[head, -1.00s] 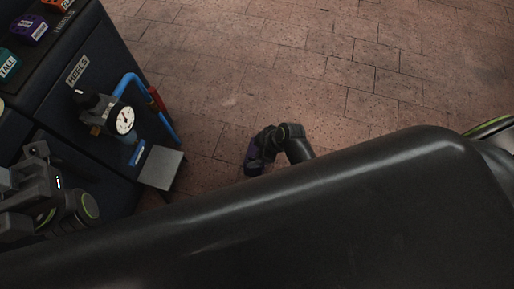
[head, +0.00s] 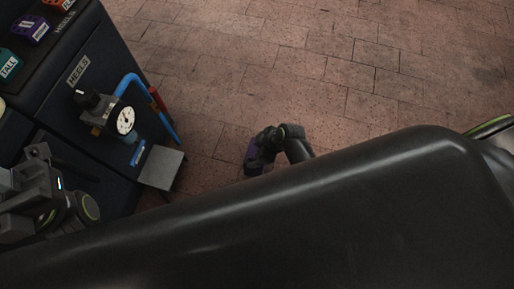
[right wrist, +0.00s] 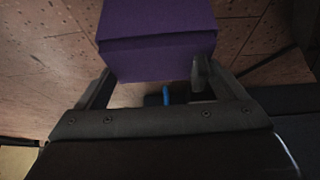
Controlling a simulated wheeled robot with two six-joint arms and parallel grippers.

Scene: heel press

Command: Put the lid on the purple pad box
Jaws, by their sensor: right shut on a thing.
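My right gripper (right wrist: 155,85) is shut on a purple box-shaped thing (right wrist: 158,30). In the right wrist view it sits between the two fingers, with an edge or step running across its near side. I cannot tell whether it is the pad box, its lid or both. In the head view a small part of it (head: 250,154) shows beside my right gripper (head: 262,148), over the brick floor. My left gripper (head: 38,185) is at the lower left, in front of the dark bench; its fingertips do not show clearly. No separate lid can be made out.
The dark bench (head: 75,125) at left carries a pressure gauge (head: 125,121), a blue hose (head: 134,78) and a grey plate (head: 162,168). Teal (head: 9,65), purple (head: 33,28) and orange (head: 62,3) blocks sit on its top. The brick floor (head: 320,60) is open.

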